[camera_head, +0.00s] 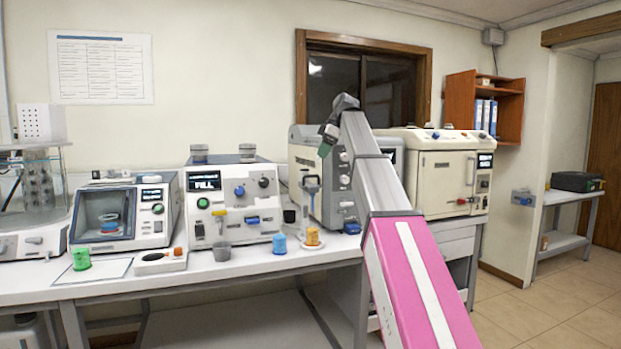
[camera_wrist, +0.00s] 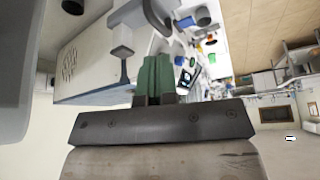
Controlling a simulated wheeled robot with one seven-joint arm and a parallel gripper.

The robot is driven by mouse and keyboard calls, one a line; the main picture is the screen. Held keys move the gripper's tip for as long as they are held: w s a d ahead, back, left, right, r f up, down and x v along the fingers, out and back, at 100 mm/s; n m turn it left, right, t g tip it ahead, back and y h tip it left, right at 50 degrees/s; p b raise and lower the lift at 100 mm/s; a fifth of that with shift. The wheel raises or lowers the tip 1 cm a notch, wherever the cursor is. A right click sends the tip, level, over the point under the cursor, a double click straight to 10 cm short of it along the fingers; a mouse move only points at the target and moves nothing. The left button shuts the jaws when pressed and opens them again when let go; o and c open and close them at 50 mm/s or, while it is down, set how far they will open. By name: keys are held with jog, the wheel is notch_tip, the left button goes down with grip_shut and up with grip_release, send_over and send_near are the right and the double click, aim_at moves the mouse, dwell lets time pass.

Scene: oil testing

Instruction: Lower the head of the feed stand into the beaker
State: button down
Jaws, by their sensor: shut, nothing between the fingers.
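What looks like the feed stand (camera_head: 311,190), a small grey post with a flat top, stands at the front of the large grey machine in the head view. In the wrist view a grey stem and flat foot (camera_wrist: 122,52), possibly part of the stand, show left of the fingers. My gripper (camera_head: 325,140) is above and slightly right of the stand; its green fingers (camera_wrist: 155,75) are shut and hold nothing. Touch with the stand cannot be told. The beaker is uncertain: a grey cup (camera_head: 222,251) stands on the bench to the left.
The large grey machine (camera_head: 325,200) is close behind my arm. A white instrument (camera_head: 235,205) stands to the left. A green cup (camera_head: 81,259) is farther left.

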aim_at(315, 176)
jog(key=shift+x, duration=3.35)
jog(key=d+f, duration=0.3)
jog(key=f, duration=0.6)
jog(key=shift+s+f, duration=0.15)
jog(key=shift+f, duration=0.15)
jog(key=v, duration=1)
jog(key=shift+d+r, duration=0.2)
jog(key=shift+r, duration=0.15)
